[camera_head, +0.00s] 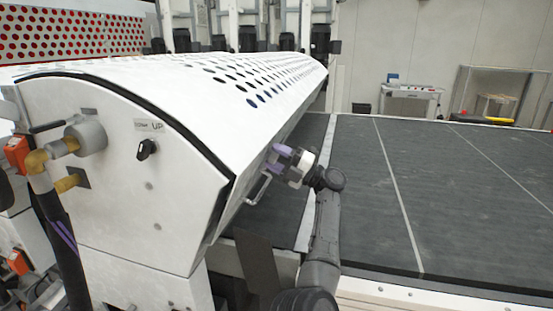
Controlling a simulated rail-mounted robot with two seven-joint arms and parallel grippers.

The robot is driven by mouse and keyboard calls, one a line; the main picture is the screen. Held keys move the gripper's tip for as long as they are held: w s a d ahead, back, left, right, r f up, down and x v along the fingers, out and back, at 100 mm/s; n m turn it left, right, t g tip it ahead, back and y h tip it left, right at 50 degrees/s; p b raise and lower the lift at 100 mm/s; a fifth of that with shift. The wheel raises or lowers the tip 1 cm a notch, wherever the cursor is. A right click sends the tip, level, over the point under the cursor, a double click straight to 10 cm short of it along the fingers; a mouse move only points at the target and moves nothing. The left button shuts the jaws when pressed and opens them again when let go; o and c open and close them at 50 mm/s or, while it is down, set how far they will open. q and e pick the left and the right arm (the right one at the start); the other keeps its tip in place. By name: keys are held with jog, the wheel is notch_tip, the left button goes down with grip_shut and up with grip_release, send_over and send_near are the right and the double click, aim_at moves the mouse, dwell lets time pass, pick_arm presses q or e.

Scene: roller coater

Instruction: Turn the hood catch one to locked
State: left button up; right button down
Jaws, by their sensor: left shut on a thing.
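The white hood (200,85) with rows of round holes is down over the machine. My left gripper (280,158), with purple finger pads, is at the hood's lower front edge. Its fingers are shut on a small part there, which I take to be the hood catch. The fingers hide most of that part, so I cannot tell how far it is turned. A pale bar handle (258,188) is just below and left of the fingers. My right gripper is not in view.
A black knob (147,149) with an "UP" label is on the white end panel (140,210). Brass pipe fittings (66,183) stick out at the left. A dark conveyor belt (440,190) extends to the right, clear on top. A workbench (410,92) stands at the back.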

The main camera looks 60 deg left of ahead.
pick_arm(q)
jog(key=o, duration=0.9)
jog(key=v, duration=1.3)
jog(key=shift+w+d+f+p, duration=0.15)
jog(key=shift+w+d+p, duration=0.1)
jog(key=shift+w+p, duration=0.05)
